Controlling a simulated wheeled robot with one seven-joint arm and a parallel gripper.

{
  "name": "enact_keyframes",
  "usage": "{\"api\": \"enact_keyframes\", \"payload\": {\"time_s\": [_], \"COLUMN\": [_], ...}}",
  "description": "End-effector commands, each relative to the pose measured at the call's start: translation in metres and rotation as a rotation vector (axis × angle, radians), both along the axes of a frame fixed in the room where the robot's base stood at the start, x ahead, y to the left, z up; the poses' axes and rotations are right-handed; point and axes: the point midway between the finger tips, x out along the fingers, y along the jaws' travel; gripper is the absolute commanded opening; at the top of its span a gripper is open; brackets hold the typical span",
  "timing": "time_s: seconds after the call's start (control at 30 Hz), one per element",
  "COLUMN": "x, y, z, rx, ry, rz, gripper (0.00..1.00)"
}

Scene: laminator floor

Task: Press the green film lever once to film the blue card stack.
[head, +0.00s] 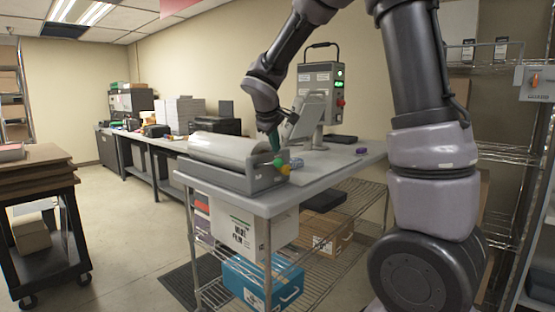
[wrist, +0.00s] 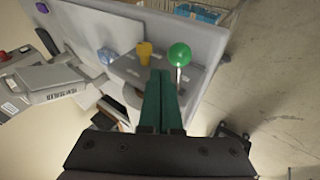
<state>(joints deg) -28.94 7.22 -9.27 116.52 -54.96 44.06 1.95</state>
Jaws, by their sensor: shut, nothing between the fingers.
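The green film lever has a round green knob (head: 285,169) at the near right end of the grey roller machine (head: 237,181). In the wrist view the green knob (wrist: 180,54) stands on a thin pale stem, just right of my fingertips. My gripper (wrist: 160,72) is shut and empty, its green fingers together. In the head view my gripper (head: 275,142) points down, above and just behind the knob. In the wrist view my fingertips lie between the green knob and a yellow knob (wrist: 144,52). I cannot pick out a blue card stack for certain.
A small bluish object (head: 297,163) lies beside the machine, and a purple one (head: 361,150) further right on the table (head: 325,176). A control box (head: 320,92) with a red button stands behind. A blue box (head: 262,283) sits on the shelf below. A dark cart (head: 40,187) stands left.

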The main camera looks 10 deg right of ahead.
Motion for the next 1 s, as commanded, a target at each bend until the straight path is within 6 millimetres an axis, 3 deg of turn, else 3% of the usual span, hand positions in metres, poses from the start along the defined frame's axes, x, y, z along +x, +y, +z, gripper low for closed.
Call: {"api": "enact_keyframes", "payload": {"time_s": [1.0], "x": [-0.0018], "y": [-0.0015], "z": [-0.0080], "rx": [0.000], "ry": [-0.001], "rz": [0.001], "gripper": [0.00]}}
